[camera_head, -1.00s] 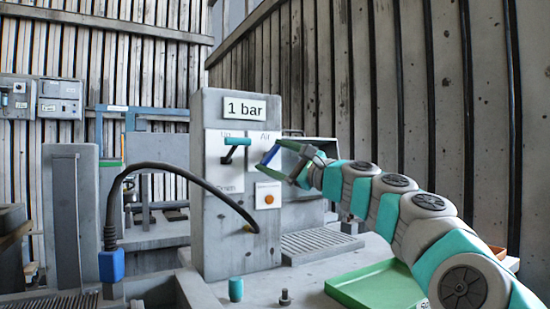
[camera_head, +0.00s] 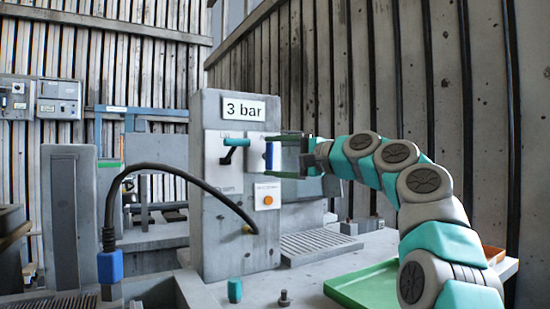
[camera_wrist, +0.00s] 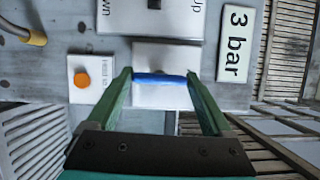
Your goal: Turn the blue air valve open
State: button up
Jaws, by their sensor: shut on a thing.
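The blue air valve (camera_head: 269,155) is on the grey control column (camera_head: 228,250), and its handle stands upright in the head view. My gripper (camera_head: 272,156) is shut on the valve handle, with one green finger above it and one below. In the wrist view the blue handle (camera_wrist: 160,78) spans between my two fingertips (camera_wrist: 160,80), in front of a white plate. The sign (camera_head: 244,108) at the top of the column reads 3 bar. The plate's lettering is hidden by my gripper.
A teal lever (camera_head: 234,143) on an up/down plate sits just left of the valve. An orange button (camera_head: 268,200) is below it. A black cable (camera_head: 180,170) arcs to the column. A green tray (camera_head: 365,288) lies at the front right.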

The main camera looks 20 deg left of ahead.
jog(key=shift+a+f+n, duration=0.1)
jog(key=shift+f+n, duration=0.1)
jog(key=shift+n, duration=0.1)
dwell(0.4)
jog(key=o, duration=1.1)
jog(key=shift+o, duration=0.2)
jog(key=shift+r, duration=0.1)
jog(key=shift+b+v, duration=0.35)
jog(key=shift+v, duration=0.55)
jog(key=b+v, duration=0.1)
jog(key=v, duration=0.5)
jog(key=shift+r, duration=0.1)
